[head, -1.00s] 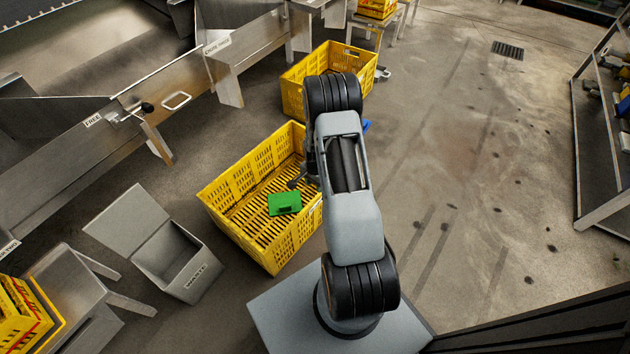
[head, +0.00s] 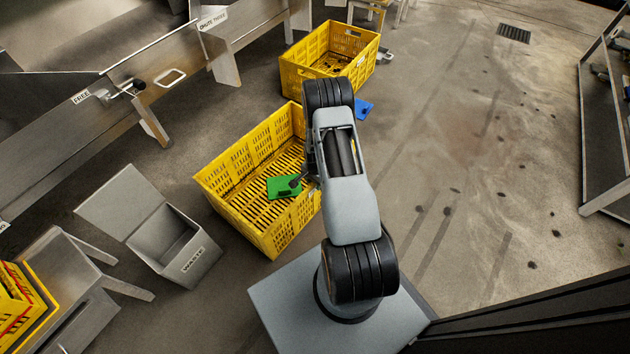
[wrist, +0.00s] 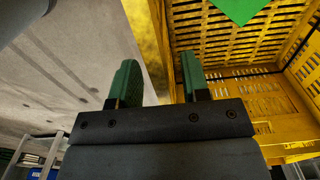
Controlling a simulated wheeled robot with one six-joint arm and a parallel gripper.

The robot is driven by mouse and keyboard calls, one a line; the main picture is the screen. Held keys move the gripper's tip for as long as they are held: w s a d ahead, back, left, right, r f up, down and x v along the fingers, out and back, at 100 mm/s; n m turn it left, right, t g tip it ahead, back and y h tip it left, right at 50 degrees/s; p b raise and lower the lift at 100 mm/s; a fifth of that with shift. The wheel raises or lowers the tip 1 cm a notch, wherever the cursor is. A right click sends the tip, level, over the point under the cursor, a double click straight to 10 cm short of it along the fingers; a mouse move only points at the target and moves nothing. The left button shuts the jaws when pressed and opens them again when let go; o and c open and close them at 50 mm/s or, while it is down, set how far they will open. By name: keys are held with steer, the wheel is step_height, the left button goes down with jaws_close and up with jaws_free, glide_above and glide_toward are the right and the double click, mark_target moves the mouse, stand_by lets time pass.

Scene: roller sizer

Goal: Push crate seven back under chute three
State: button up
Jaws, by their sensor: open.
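A yellow slatted crate (head: 232,212) with a green card (head: 283,187) in it stands on the floor left of my arm. A second yellow crate (head: 300,84) stands farther back, with a blue card (head: 363,108) near its right corner. I cannot read a number on either crate. The chute three label (head: 212,21) is on a steel chute at upper left. My gripper is mostly hidden behind my arm in the head view. In the wrist view my gripper (wrist: 158,80) is open, and a yellow crate wall (wrist: 151,35) shows between its fingers. I cannot tell whether they touch it.
A grey waste bin (head: 180,255) with an open lid stands left of the near crate. A steel stand (head: 65,265) and stacked yellow crates (head: 18,305) are at lower left. A shelf (head: 605,130) is at the right edge.

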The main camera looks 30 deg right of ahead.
steer(key=shift+c, duration=0.4)
jaws_close()
stand_by(1.0)
